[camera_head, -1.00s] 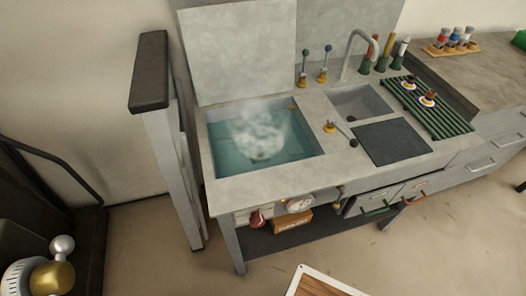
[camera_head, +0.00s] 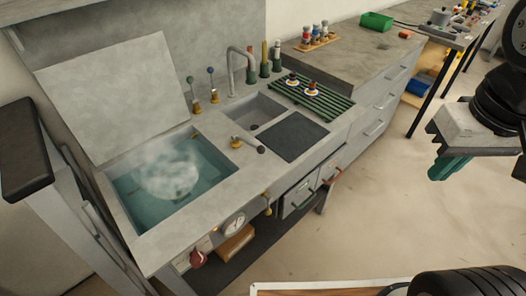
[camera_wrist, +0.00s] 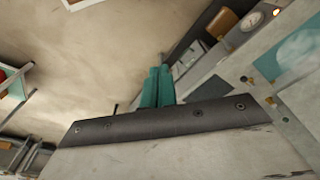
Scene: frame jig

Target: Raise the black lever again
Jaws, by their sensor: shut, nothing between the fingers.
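A lever with a dark, black-looking knob (camera_head: 261,149) is tilted far down on its yellow base, at the counter between the water basin and the dark plate. Two other levers stand upright behind the basin: one with a dark knob (camera_head: 190,80) and one with a blue knob (camera_head: 210,70). My gripper (camera_head: 447,168) is at the right of the head view, well away from the levers, over open floor. Its teal fingers are together and empty, and they also show in the wrist view (camera_wrist: 157,86).
The steaming basin (camera_head: 210,218) lies left of the tilted lever. A small sink (camera_head: 258,112), a dark plate (camera_head: 290,137) and a green slatted rack (camera_head: 318,98) lie behind and right. A gauge (camera_head: 235,223) is on the counter's front. Floor right of the counter is clear.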

